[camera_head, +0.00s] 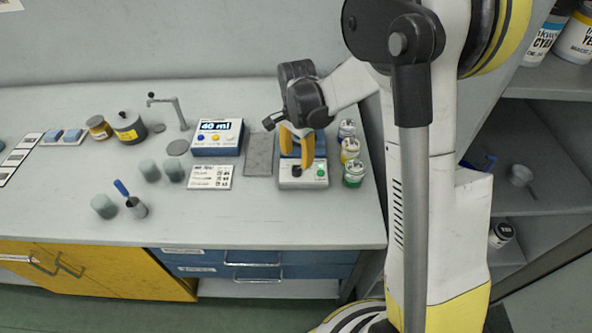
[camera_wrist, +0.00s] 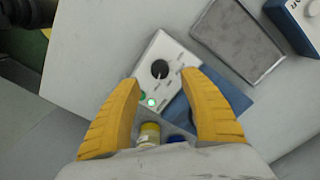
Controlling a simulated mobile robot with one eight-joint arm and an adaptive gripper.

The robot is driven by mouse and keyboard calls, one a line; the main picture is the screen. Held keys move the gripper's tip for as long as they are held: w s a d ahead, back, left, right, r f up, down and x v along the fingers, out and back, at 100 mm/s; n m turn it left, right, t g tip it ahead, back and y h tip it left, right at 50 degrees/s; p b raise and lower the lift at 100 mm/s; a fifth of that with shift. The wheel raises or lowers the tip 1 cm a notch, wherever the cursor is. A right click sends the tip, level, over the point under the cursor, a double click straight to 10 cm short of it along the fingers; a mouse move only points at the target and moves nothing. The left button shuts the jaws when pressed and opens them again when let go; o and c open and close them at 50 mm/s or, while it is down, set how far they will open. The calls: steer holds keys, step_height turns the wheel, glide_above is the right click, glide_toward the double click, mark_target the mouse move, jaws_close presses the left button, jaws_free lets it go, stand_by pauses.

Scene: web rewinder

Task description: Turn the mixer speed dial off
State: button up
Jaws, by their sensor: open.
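The mixer is a small device with a pale front panel (camera_head: 303,182) and a blue part behind it, on the right part of the bench. Its black speed dial (camera_head: 297,171) sits on the panel, and a green light (camera_head: 320,173) shows beside it. In the wrist view the dial (camera_wrist: 159,69) lies ahead of and between the fingers, and the green light (camera_wrist: 151,102) is lit. My gripper (camera_head: 297,160) has yellow fingers and is open above the mixer. The fingers (camera_wrist: 172,88) are apart with nothing between them, and no contact with the dial shows.
Several ink jars (camera_head: 350,151) stand close to the mixer's right. A grey flat pad (camera_head: 259,155) lies to its left, then a blue dispenser (camera_head: 217,138) reading 40 ml. The bench front (camera_head: 270,218) is clear.

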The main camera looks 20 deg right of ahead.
mark_target(297, 168)
step_height(297, 168, down, 6)
steer(key=shift+b, duration=0.9)
jaws_close()
